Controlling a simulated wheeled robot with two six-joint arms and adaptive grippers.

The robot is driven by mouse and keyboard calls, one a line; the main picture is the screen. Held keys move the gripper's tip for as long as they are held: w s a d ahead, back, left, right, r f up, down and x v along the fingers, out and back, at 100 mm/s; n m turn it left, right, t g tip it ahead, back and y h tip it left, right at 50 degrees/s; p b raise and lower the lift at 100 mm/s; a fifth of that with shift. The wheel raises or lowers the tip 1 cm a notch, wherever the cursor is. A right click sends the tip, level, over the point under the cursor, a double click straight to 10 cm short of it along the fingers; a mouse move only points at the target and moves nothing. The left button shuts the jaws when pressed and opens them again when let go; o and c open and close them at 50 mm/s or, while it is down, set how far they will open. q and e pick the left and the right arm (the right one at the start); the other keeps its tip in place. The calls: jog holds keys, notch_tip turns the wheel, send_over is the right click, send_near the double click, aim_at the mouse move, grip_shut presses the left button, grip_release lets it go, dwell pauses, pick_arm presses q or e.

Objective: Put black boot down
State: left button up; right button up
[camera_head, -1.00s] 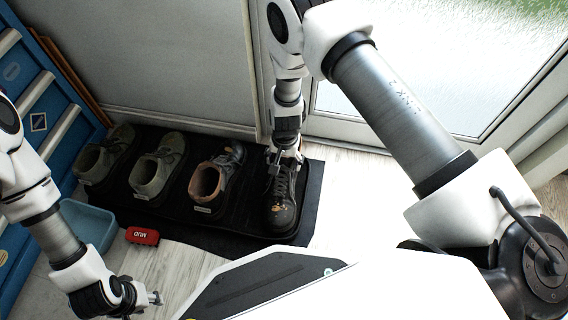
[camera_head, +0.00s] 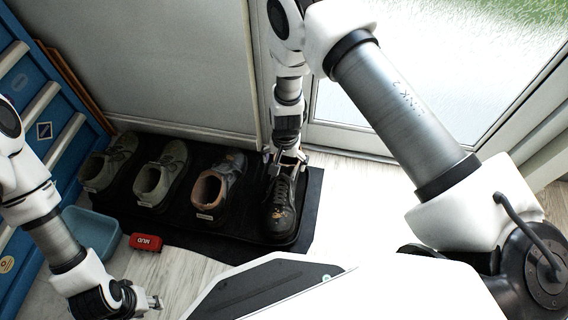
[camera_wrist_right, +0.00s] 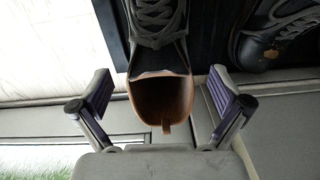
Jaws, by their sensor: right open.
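The black boot (camera_head: 278,212), with laces and small orange patches, stands on the dark mat (camera_head: 313,190) at the right end of a row of footwear. In the right wrist view the boot (camera_wrist_right: 158,45) shows its brown-lined opening and heel loop toward me. My right gripper (camera_head: 287,158) is open at the boot's wall-side end; in the wrist view its fingers (camera_wrist_right: 162,102) stand on either side of the collar with gaps. My left gripper (camera_head: 153,301) is low at the left, away from the boots; its finger opening is too small to judge.
A boot with a tan collar (camera_head: 207,188) stands left of the black boot, its patched toe (camera_wrist_right: 280,45) near it in the wrist view. Two olive boots (camera_head: 150,183) (camera_head: 100,172) stand farther left. A red block marked MUD (camera_head: 146,242), a blue bin (camera_head: 92,228) and blue drawers (camera_head: 40,110) are at left.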

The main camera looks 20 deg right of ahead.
notch_tip(320, 180, up, 8)
jog(key=p, duration=0.3)
jog(key=shift+s+d+f, duration=0.2)
jog(key=shift+s+f, duration=0.05)
jog(key=shift+s, duration=0.05)
pick_arm(q)
notch_tip(320, 180, up, 4)
jog(key=shift+r, duration=0.2)
pick_arm(e)
jog(key=s+d+f+n, duration=0.1)
jog(key=s+d+n, duration=0.1)
jog(key=s, duration=1)
jog(key=s+d+f+n, duration=0.1)
jog(key=s+d+n, duration=0.2)
jog(key=s, duration=0.9)
jog(key=shift+d+f+n, duration=0.25)
jog(key=shift+d+n, duration=0.05)
jog(key=shift+n, duration=0.7)
jog(key=shift+w, duration=0.1)
